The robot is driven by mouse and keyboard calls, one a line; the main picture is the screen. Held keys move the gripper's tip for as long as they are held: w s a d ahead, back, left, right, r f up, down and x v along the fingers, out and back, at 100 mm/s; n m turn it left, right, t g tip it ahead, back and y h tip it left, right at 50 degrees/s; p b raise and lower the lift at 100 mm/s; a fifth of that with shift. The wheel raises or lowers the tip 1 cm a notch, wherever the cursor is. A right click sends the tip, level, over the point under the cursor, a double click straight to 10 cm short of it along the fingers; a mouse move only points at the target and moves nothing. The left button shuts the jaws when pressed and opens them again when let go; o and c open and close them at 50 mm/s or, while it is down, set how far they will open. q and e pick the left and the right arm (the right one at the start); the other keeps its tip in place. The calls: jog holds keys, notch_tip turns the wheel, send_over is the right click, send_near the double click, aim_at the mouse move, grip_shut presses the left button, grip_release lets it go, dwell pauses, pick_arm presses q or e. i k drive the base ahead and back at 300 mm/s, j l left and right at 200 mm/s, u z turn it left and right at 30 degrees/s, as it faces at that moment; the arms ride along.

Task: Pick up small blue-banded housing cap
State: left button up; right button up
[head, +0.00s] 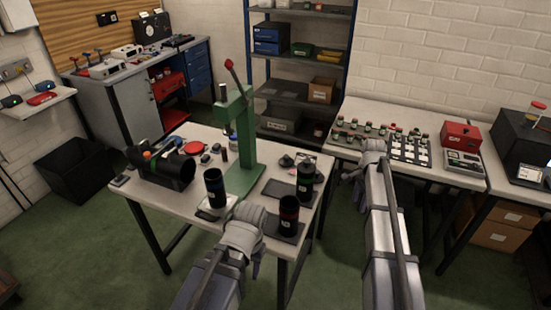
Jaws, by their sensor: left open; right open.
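Several small dark caps with coloured bands stand in rows on the right table, at its left end (362,132) and on a white-patterned tray (410,150). They are too small for me to tell which has the blue band. My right gripper (373,149) is at the front edge of that table, beside these caps, with nothing visible in it; the hand hides part of the tabletop.
A green press (243,140) with a red-tipped lever stands on the middle table. Black cylinders (214,187) (305,180) stand around it, and a large dark housing (172,170) lies at left. A red box (460,135) sits on the right table. Green floor separates the tables.

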aim_at(286, 161)
jog(key=i+l+u, duration=0.45)
jog(key=l+u, duration=0.15)
jog(key=i+l+u, duration=0.25)
jog(key=l+u, duration=0.3)
jog(key=l, duration=0.2)
